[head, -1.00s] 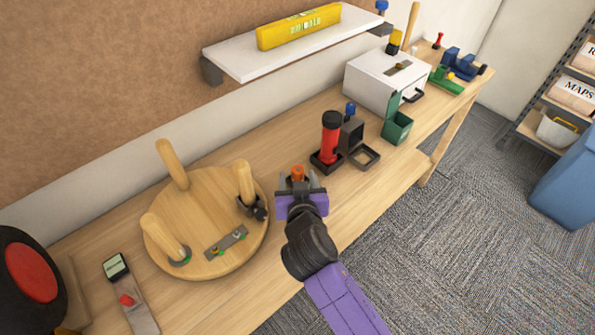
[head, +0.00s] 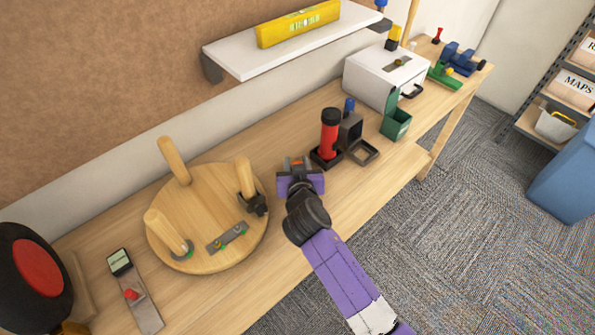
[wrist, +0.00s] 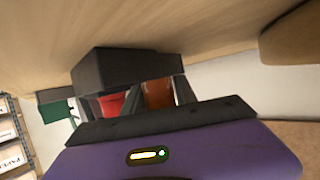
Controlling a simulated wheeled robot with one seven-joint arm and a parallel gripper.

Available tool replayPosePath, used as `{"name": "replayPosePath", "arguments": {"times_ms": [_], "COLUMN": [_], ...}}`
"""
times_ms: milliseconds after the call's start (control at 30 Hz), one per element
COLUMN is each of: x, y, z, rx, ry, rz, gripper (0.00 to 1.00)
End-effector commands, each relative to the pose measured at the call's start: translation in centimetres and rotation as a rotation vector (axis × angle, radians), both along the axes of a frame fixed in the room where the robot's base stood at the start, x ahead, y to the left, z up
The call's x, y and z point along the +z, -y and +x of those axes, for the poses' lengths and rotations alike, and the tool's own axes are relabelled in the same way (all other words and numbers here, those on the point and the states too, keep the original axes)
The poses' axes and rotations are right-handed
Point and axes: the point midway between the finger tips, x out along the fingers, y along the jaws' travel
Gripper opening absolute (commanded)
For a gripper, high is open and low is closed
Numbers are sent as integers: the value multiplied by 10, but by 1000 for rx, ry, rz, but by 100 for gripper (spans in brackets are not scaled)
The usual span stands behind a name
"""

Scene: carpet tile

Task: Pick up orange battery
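The orange battery (head: 296,162) stands on the workbench between the round wooden stool top and the red flashlight. In the head view only its upper part shows, and my gripper hides the rest. My gripper (head: 297,167) is low over the bench with its fingers apart, one on each side of the battery. In the wrist view, tilted with the bench at the top, the battery (wrist: 157,94) shows between the dark fingers.
The red flashlight (head: 330,132) in its black base stands close on the right, beside an open black box (head: 362,150). The stool top (head: 205,255) with upright legs lies to the left. A white shelf (head: 240,66) hangs above. Bare bench lies in front.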

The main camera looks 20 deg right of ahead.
Motion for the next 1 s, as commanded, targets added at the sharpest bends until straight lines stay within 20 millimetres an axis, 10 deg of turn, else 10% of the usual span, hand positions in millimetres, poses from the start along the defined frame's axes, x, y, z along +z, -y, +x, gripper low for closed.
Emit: {"name": "replayPosePath", "arguments": {"times_ms": [167,633,1000], "x": [0,9,80], "y": [0,0,0], "z": [0,0,1], "rx": [0,-1,-1], "ry": [0,2,8], "rz": [0,1,2], "gripper": [0,0,0]}}
